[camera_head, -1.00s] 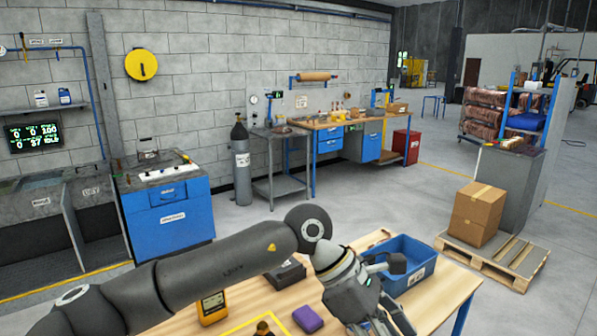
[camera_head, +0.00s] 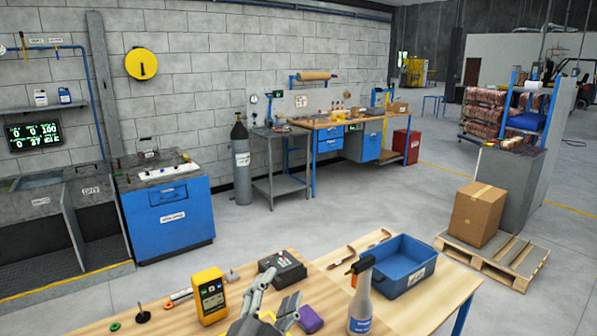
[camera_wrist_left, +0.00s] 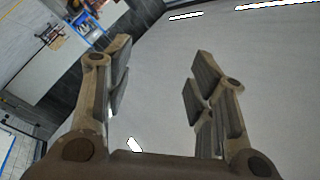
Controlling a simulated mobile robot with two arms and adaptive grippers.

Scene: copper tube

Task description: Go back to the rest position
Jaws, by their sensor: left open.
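My left gripper (camera_head: 272,312) shows at the bottom middle of the head view, low over the wooden table (camera_head: 330,285), with its fingers pointing up. In the left wrist view its two fingers (camera_wrist_left: 160,85) are wide apart with nothing between them; beyond them are the ceiling with its lights and part of the wall. The left arm's links are out of the head view. My right gripper is not in view.
On the table are a yellow meter (camera_head: 210,296), a black box (camera_head: 282,268), a purple item (camera_head: 310,319), a spray bottle (camera_head: 361,300) with an orange trigger and a blue bin (camera_head: 402,265). A boxed pallet (camera_head: 490,255) stands to the right.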

